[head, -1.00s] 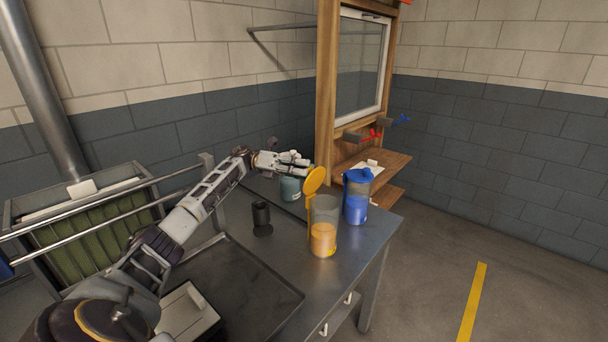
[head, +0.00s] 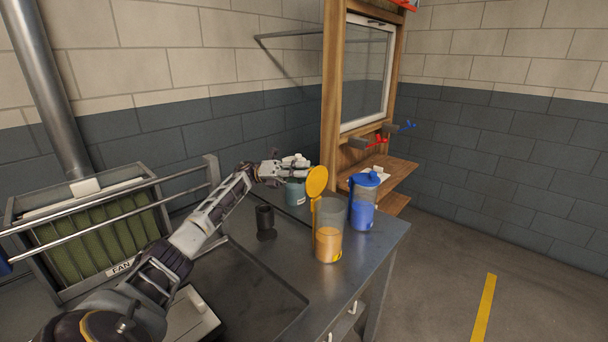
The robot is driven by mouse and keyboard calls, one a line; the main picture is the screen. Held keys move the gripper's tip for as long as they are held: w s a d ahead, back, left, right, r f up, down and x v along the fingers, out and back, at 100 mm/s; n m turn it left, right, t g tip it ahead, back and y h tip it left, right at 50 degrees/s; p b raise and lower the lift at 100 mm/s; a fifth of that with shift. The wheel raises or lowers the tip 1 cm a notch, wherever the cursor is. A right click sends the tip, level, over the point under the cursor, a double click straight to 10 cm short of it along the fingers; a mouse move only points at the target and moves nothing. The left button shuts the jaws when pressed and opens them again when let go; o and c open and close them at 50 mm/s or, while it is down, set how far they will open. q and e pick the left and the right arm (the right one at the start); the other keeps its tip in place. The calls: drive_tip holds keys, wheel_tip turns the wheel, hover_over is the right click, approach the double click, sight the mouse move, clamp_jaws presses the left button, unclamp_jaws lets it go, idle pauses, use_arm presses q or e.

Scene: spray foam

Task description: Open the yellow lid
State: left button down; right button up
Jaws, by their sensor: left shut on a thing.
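The yellow lid (head: 317,181) is raised, standing nearly upright above the left side of a clear container (head: 328,243) that is partly filled with yellow-orange contents. The container stands upright on the metal table. My left gripper (head: 296,164) is at the upper left of the lid, close to it in the picture. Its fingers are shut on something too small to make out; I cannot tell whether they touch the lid. My right gripper is out of view.
A blue-lidded container (head: 363,203) stands just right of the yellow one. A grey-green can (head: 295,191) is behind, below my gripper. A black cup (head: 264,218) and a dark tray (head: 246,296) are to the left. The table (head: 352,279) ends at the right.

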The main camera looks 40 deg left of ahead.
use_arm(q)
drive_tip(key=shift+r, duration=0.1)
drive_tip(key=c, duration=1.2)
unclamp_jaws()
wheel_tip(320, 180, up, 10)
idle(0.6)
